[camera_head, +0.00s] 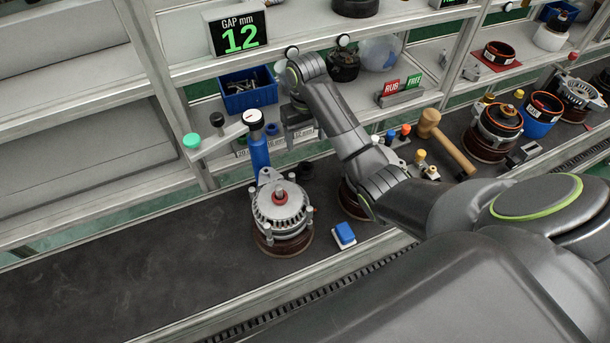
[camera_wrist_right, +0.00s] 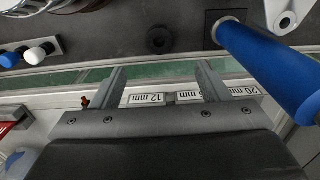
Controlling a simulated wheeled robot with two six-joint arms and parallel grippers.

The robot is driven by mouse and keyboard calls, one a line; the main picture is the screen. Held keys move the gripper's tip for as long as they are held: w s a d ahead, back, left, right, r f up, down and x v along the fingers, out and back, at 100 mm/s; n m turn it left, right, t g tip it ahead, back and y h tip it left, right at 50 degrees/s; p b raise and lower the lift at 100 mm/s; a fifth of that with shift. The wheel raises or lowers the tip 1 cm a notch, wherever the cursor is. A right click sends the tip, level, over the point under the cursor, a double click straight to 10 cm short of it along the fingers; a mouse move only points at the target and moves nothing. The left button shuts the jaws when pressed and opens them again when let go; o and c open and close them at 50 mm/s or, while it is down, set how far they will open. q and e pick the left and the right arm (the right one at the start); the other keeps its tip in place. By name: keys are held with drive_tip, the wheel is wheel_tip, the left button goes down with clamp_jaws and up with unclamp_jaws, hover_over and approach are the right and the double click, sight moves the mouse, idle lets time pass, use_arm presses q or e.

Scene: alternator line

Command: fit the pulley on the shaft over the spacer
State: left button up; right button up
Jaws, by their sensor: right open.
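The alternator (camera_head: 281,208), a silver finned housing on a brown round base, stands on the dark bench. Its shaft (camera_head: 280,195) points up, with a red part around it; I cannot tell whether that is the spacer. A small black ring (camera_head: 304,170), possibly the pulley, lies on the bench behind the alternator, and it shows at the top of the right wrist view (camera_wrist_right: 160,40). My right gripper (camera_head: 297,133) is behind the alternator, by the labelled shelf edge. In its wrist view its two fingers (camera_wrist_right: 156,84) are apart with nothing between them. My left gripper is out of view.
A blue post (camera_head: 259,150) with a lever arm stands close behind the alternator; it also shows in the wrist view (camera_wrist_right: 270,75). A sign (camera_head: 238,30) reads GAP mm 12. A blue button (camera_head: 344,234) sits right of the alternator. The bench's left part is clear.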

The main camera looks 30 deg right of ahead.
drive_tip(key=p, duration=0.1)
approach(305, 166)
drive_tip(key=s, duration=0.2)
drive_tip(key=f, duration=0.2)
drive_tip(key=shift+w+a+f, duration=0.2)
drive_tip(key=shift+w+f, duration=0.05)
drive_tip(key=shift+f, duration=0.15)
drive_tip(key=shift+w+f, duration=0.1)
drive_tip(key=shift+f, duration=0.35)
drive_tip(key=shift+f+p, duration=0.3)
drive_tip(key=shift+w+f, duration=0.15)
drive_tip(key=shift+f, duration=2)
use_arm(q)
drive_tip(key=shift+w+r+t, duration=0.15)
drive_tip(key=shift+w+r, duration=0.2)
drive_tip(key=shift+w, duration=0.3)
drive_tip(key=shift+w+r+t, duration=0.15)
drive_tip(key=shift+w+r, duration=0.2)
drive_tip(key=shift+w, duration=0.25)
use_arm(e)
drive_tip(key=c, duration=1.2)
